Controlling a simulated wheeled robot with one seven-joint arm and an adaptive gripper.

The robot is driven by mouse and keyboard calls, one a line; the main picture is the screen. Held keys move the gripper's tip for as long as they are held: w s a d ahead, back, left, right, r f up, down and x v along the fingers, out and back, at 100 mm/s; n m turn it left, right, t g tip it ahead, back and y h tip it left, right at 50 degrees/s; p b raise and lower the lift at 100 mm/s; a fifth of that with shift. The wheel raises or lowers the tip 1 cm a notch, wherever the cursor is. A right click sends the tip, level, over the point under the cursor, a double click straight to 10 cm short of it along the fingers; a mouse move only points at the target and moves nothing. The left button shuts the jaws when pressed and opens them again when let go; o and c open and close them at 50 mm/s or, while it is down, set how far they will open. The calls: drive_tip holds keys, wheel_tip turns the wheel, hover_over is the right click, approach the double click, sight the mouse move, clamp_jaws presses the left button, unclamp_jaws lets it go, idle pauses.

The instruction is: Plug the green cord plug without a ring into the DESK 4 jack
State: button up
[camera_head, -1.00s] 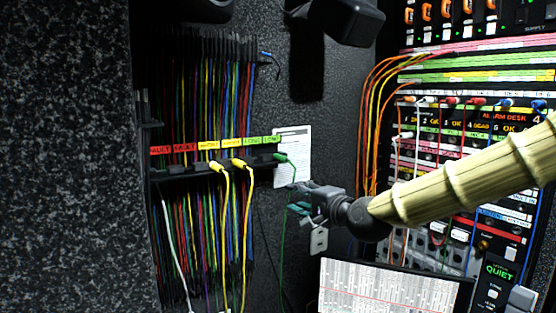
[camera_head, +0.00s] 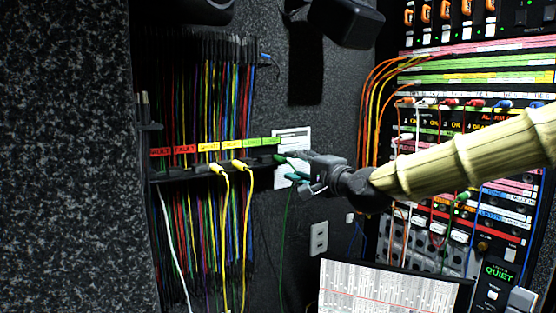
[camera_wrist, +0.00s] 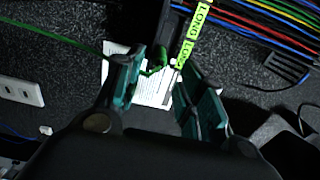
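A green plug (camera_head: 281,159) sits at the right end of the cord rack (camera_head: 190,172), with its green cord hanging down. The wrist view shows the green plug (camera_wrist: 157,63) ahead of the fingers, beside the green LONG labels (camera_wrist: 192,35). Whether it has a ring is too small to tell. My gripper (camera_head: 291,168) is open, its teal-padded fingers (camera_wrist: 165,72) reaching to either side of the plug; contact is not clear. The patch panel (camera_head: 455,150) is at the right, partly hidden by my arm. I cannot make out the DESK 4 jack.
Two yellow plugs (camera_head: 239,165) stand left on the same rack, with many hanging cords. A white paper sheet (camera_head: 290,140) and wall outlet (camera_head: 318,238) are on the wall behind. Orange cords (camera_head: 372,95) loop at the panel's left. A monitor (camera_head: 388,290) stands low in front.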

sight(286, 161)
drive_tip(key=shift+x, duration=4)
drive_tip(key=shift+c, duration=0.2)
clamp_jaws()
drive_tip(key=o, duration=0.8)
unclamp_jaws()
drive_tip(key=shift+s, duration=0.1)
drive_tip(key=v, duration=1.2)
